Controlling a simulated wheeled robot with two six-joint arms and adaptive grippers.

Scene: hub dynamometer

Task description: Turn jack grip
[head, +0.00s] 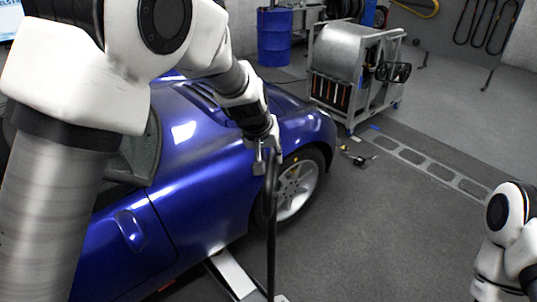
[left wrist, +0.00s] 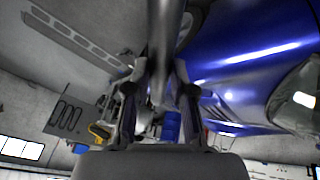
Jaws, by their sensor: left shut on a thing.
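The jack's dark handle (head: 271,235) stands nearly upright beside the blue car, with a thicker grip (head: 271,180) at its upper end. My left gripper (head: 267,158) is at the top of the handle and shut on the grip. In the left wrist view the dark bar (left wrist: 164,50) runs between the two fingers of my left gripper (left wrist: 159,98). The lower end of the handle is near a light metal beam (head: 235,275) at the bottom of the head view. My right arm shows at the lower right, but its gripper is out of view.
The blue car (head: 200,205) is close on the left, its wheel (head: 297,189) just behind the handle. A grey wheeled machine (head: 350,65) and a blue drum (head: 274,38) stand farther back. Small tools (head: 357,157) lie on the floor. The floor to the right is mostly clear.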

